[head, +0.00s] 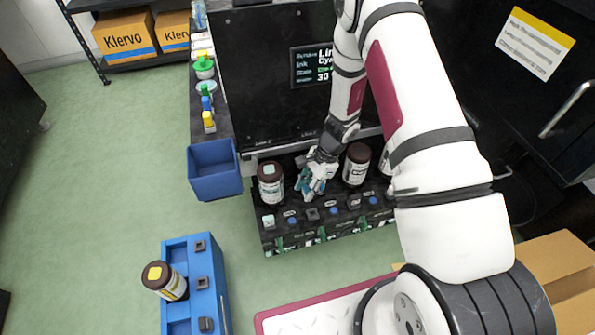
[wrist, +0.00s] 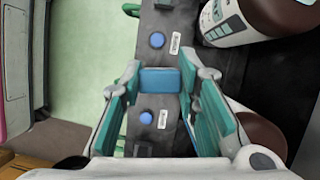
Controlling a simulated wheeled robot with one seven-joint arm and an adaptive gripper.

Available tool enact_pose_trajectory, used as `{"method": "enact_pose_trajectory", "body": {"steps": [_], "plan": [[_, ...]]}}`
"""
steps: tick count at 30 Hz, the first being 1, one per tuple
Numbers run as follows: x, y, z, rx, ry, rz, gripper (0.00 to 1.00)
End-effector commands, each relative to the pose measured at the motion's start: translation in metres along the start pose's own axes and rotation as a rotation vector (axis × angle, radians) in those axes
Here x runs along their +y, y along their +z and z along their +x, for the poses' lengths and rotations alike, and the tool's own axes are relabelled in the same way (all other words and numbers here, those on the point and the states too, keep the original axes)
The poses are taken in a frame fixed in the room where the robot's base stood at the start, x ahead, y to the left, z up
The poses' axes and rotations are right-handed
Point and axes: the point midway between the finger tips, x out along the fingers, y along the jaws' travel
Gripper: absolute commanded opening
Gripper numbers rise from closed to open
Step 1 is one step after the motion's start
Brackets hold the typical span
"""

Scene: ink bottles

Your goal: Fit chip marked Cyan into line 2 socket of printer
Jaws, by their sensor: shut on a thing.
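In the head view my gripper (head: 309,192) is over the printer's front ledge (head: 325,228), between two brown-capped bottles. In the wrist view its teal-padded fingers (wrist: 160,82) are shut on a blue chip (wrist: 160,80), held between the tips above the dark ledge. The chip's marking cannot be read. A dark socket (head: 312,214) shows on the ledge just below my gripper. Whether the chip touches a socket cannot be told. The printer's screen (head: 311,65) is partly covered by my arm; "Lin", "Cya" and "30" show.
A left bottle (head: 270,185) and a right bottle (head: 356,165) stand close beside my gripper. Blue buttons (head: 333,211) line the ledge. A blue bin (head: 215,170) hangs at the left. Green floor is free at left.

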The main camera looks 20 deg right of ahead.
Motion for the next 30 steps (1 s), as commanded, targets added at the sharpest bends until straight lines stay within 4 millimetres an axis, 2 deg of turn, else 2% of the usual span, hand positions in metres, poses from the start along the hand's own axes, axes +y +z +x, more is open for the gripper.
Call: {"method": "enact_pose_trajectory", "body": {"steps": [3, 6, 14, 24, 30], "plan": [[0.009, -0.017, 0.011, -0.004, -0.030, 0.082, 0.10], [0.012, -0.025, 0.017, -0.004, -0.047, 0.115, 0.10], [0.013, -0.032, 0.028, -0.004, -0.054, 0.129, 0.10], [0.013, -0.044, 0.058, -0.004, -0.055, 0.128, 0.10], [0.013, -0.049, 0.069, -0.004, -0.054, 0.128, 0.10]]}}
